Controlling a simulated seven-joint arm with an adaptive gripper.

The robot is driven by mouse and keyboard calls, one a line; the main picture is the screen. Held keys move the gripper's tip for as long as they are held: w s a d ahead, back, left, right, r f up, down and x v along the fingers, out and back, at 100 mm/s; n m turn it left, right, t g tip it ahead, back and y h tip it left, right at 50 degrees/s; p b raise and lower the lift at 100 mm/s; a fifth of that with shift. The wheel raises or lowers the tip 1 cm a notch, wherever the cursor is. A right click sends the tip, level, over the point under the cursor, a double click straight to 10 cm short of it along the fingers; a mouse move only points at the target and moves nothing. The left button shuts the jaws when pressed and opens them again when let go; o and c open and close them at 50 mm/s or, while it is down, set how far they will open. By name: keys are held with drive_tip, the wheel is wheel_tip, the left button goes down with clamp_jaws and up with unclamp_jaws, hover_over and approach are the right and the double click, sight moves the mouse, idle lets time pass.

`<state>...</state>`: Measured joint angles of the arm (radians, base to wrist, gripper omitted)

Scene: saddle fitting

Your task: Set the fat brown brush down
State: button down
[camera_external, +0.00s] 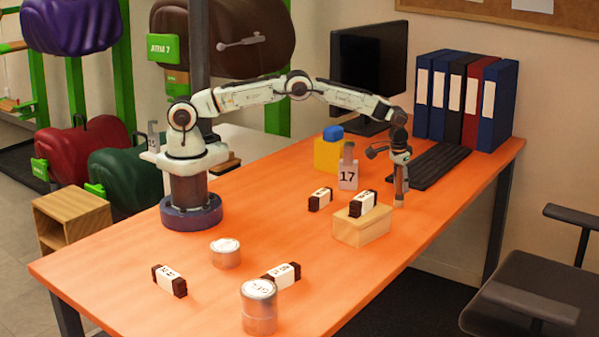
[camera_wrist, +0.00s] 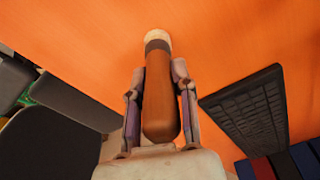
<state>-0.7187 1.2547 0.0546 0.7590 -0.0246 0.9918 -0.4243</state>
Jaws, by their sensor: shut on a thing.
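The fat brown brush (camera_wrist: 160,105) lies between the two fingers of my gripper (camera_wrist: 158,74) in the wrist view, one finger on each side. It has a rounded brown handle, a dark grey band and a pale tip pointing away from the camera, over the orange table (camera_wrist: 240,45). In the external view my gripper (camera_external: 401,178) points down near the table's far right edge, right of the wooden block. The brush is small there and partly hidden by the fingers. I cannot tell whether its pale tip touches the table.
A wooden block (camera_external: 361,226) bears a dark labelled bar (camera_external: 363,203). A keyboard (camera_external: 437,166) lies behind my gripper, with several binders (camera_external: 465,100) beyond. Cans (camera_external: 259,308) stand at the front.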

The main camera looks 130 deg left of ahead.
drive_tip(key=shift+f, duration=0.1)
drive_tip(key=c, duration=0.9)
unclamp_jaws()
wheel_tip(320, 180, up, 12)
drive_tip(key=d, duration=0.1)
drive_tip(key=shift+s+d, duration=0.35)
